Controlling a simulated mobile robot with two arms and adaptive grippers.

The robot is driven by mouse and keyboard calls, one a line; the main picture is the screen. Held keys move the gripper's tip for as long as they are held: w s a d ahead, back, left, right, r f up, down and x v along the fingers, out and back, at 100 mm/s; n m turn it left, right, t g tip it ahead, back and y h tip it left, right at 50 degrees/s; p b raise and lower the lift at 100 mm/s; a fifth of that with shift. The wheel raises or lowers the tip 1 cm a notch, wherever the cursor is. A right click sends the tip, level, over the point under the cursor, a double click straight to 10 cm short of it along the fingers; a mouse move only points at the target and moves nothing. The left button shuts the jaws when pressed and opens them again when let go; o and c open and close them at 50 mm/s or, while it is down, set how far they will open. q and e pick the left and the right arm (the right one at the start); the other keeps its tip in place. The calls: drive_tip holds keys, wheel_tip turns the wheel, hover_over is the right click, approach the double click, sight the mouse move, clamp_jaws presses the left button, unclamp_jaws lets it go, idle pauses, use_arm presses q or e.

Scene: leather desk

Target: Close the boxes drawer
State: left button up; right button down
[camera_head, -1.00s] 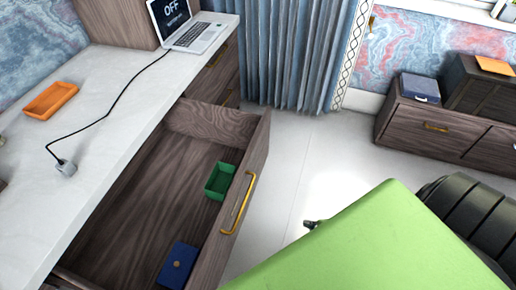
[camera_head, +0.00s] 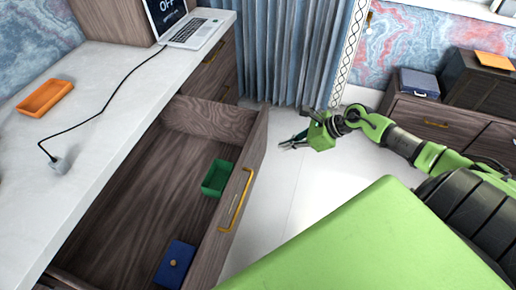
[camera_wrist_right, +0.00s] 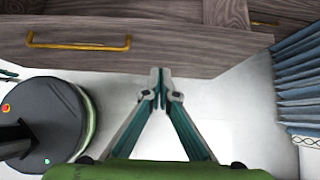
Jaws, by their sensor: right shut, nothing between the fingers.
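The wooden drawer (camera_head: 115,205) is pulled far out from under the white desk top. A green box (camera_head: 217,178) and a blue box (camera_head: 175,264) lie inside it. Its front carries a gold handle (camera_head: 234,200), which also shows in the right wrist view (camera_wrist_right: 78,46). My right gripper (camera_head: 282,146) is shut and empty, to the right of the drawer front's far end. In the right wrist view its fingertips (camera_wrist_right: 159,73) lie close to the drawer front, right of the handle; I cannot tell if they touch. My left gripper is not in view.
On the white desk (camera_head: 95,100) are an orange tray (camera_head: 45,98), a laptop (camera_head: 183,25) and a grey plug (camera_head: 59,165) on a black cable. A blue curtain (camera_head: 300,50) hangs behind the drawer. A low cabinet (camera_head: 425,121) stands at the right. The floor between is clear.

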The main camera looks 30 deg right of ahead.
sight(250, 152)
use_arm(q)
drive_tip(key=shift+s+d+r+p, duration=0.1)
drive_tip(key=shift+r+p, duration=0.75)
use_arm(e)
drive_tip(key=shift+w+a+f, duration=0.9)
drive_tip(key=shift+w+a, duration=0.1)
drive_tip(key=shift+w, duration=0.2)
drive_tip(key=shift+w+a+f, duration=0.95)
drive_tip(key=shift+w+a, duration=0.1)
drive_tip(key=shift+w, duration=0.2)
drive_tip(key=shift+w+a+f, duration=0.9)
drive_tip(key=shift+w+a, duration=0.1)
drive_tip(key=shift+w, duration=0.2)
